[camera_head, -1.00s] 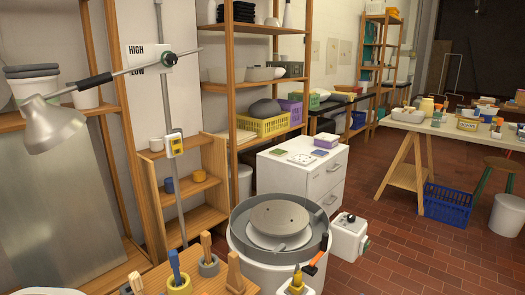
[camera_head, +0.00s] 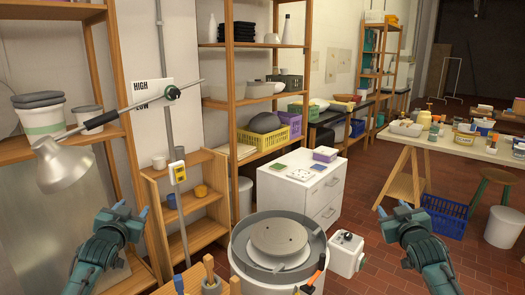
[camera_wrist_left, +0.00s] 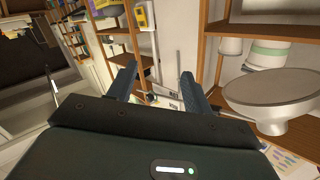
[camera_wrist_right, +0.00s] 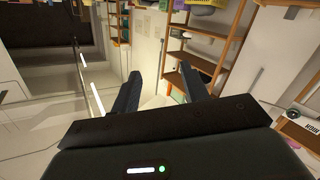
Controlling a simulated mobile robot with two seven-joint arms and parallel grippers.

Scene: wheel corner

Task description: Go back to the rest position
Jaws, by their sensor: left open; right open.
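My left gripper (camera_head: 130,212) is raised at the lower left of the head view, in front of the wooden shelves. Its two fingers stand apart with nothing between them in the left wrist view (camera_wrist_left: 158,88). My right gripper (camera_head: 396,212) is raised at the lower right of the head view, over the tiled floor. Its fingers are also apart and empty in the right wrist view (camera_wrist_right: 165,92). Both grippers are clear of the potter's wheel (camera_head: 279,238), which stands between them.
A desk lamp (camera_head: 62,165) reaches in at the left. A white drawer cabinet (camera_head: 330,200) stands behind the wheel. Tools stand on a wooden surface (camera_head: 228,288) at the bottom. A work table (camera_head: 407,135) and blue crate (camera_head: 446,215) are at the right.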

